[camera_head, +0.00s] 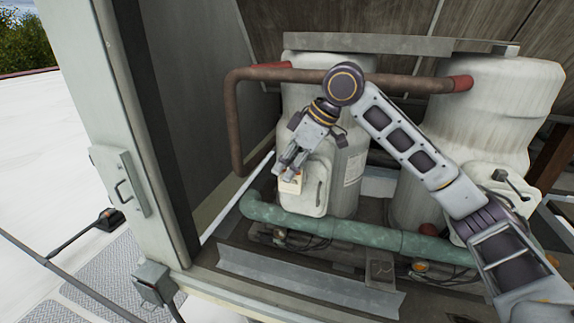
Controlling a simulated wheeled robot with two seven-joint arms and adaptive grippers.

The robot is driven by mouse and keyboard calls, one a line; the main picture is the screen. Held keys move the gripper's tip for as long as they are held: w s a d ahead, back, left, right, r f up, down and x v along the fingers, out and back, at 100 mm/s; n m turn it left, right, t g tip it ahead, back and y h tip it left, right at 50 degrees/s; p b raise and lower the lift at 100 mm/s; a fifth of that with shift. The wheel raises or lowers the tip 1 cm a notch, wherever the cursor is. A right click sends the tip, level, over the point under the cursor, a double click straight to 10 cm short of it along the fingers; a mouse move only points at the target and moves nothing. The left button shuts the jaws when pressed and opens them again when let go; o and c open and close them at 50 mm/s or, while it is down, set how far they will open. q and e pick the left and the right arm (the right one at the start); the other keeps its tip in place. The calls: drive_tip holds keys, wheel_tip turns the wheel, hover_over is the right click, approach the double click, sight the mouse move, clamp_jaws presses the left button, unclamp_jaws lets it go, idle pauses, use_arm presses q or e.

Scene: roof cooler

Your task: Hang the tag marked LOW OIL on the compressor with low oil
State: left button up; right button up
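Two pale, stained compressors stand side by side, a left one (350,165) and a right one (485,110). My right gripper (287,170) is in front of the lower left part of the left compressor, beside its pale terminal box (315,190). Its fingers are close together, pointing down and left. A small cream tag with a reddish mark (291,184) is at the fingertips and appears pinched there. Its writing is too small to read. I cannot tell whether the tag touches the compressor. No oil level can be read. My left gripper is not in view.
A brown pipe (233,125) loops left of the left compressor. A green pipe (335,230) crosses low in front of both. A metal beam (400,44) spans above. The cabinet post (110,100) stands at left, with open white roof beyond.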

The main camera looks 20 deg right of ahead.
drive_tip(key=v, duration=0.6)
drive_tip(key=shift+s+a, duration=0.2)
drive_tip(key=shift+d+r, duration=0.2)
drive_tip(key=shift+r, duration=0.1)
drive_tip(key=shift+d+r, duration=0.25)
drive_tip(key=shift+r, duration=0.05)
